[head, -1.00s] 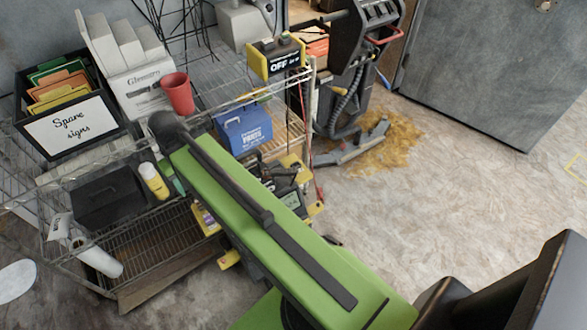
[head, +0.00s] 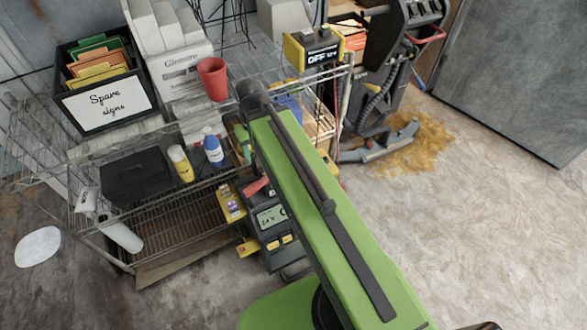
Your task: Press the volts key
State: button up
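A dark meter (head: 268,225) with a grey lit display stands by the front of the wire shelf, left of my green arm. Its display shows small characters that I cannot read surely. Two yellow keys (head: 280,241) sit below the display; their labels are too small to read, so I cannot tell which is the volts key. My green arm crosses the middle of the head view and covers the space to the right of the meter. My gripper is hidden and I cannot see it touching anything.
The wire shelf (head: 180,215) holds a black box (head: 137,178), a yellow bottle (head: 181,164), a blue bottle (head: 213,148) and a red cup (head: 212,78). A yellow OFF unit (head: 313,46) is on top. A floor machine (head: 390,70) stands behind.

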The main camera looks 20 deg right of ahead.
aim_at(274, 245)
jog(key=z, duration=1.15)
jog(key=k, duration=1.35)
jog(key=u, duration=0.7)
jog(key=i, duration=1)
